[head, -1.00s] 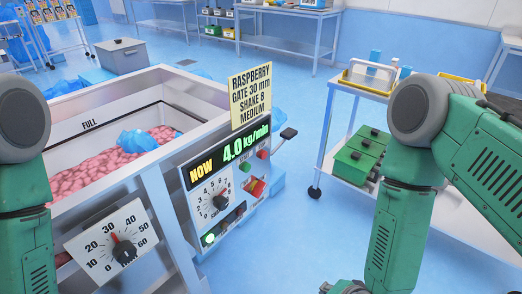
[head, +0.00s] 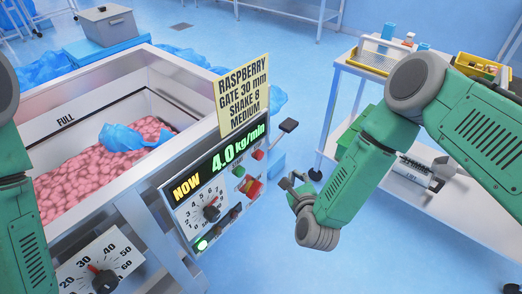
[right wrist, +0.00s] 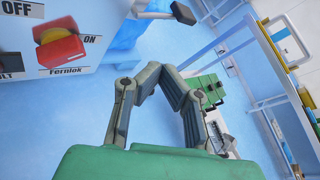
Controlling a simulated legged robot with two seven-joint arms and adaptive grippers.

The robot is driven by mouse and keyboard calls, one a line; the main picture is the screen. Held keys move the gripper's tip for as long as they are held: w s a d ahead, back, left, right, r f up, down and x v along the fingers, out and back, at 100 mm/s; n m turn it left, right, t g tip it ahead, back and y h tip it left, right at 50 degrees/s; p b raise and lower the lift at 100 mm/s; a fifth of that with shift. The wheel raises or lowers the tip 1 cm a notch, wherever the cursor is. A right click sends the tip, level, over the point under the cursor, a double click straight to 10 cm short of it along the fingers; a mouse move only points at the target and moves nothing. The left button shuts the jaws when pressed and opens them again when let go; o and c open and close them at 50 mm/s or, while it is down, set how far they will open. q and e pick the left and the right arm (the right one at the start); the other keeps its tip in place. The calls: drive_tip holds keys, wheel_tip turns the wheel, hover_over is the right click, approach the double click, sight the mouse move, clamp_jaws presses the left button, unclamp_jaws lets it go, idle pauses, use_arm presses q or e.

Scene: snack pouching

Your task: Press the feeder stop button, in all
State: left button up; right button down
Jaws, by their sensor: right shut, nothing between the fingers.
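The feeder's control panel (head: 184,210) stands in the middle, with a green 4.0 kg/min display (head: 237,152). On its right part are a green button (head: 239,171) and a red button (head: 258,155); their labels are too small to read. A red-and-yellow switch (head: 250,189) sits below them and shows large in the right wrist view (right wrist: 58,48). My right gripper (head: 290,181) is shut and empty, just right of the panel and apart from it. Its fingers meet in the right wrist view (right wrist: 157,70). Only my left arm shows; its gripper is out of view.
A hopper (head: 150,72) of pink berries with a blue bag lies left of the panel. A yellow recipe card (head: 243,95) stands above the panel. A black paddle (head: 289,125) sticks out behind it. A cart (head: 348,72) stands right; blue floor lies between.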

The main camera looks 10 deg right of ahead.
sight(260, 155)
use_arm(q)
drive_tip(key=f+b, duration=0.3)
drive_tip(key=shift+s+a+f, duration=0.1)
drive_tip(key=shift+a+f, duration=0.15)
use_arm(e)
drive_tip(key=w+a, duration=0.5)
drive_tip(key=w, duration=0.2)
drive_tip(key=shift+a, duration=0.35)
use_arm(q)
drive_tip(key=shift+d, duration=0.15)
use_arm(e)
drive_tip(key=shift+d, duration=0.1)
drive_tip(key=shift+s+a, duration=0.1)
drive_tip(key=shift+a, duration=0.1)
drive_tip(key=shift+d, duration=0.1)
idle(0.5)
use_arm(q)
drive_tip(key=shift+f+b, duration=0.2)
drive_tip(key=shift+b, duration=0.15)
use_arm(e)
drive_tip(key=shift+w+a, duration=0.25)
drive_tip(key=shift+w, duration=0.1)
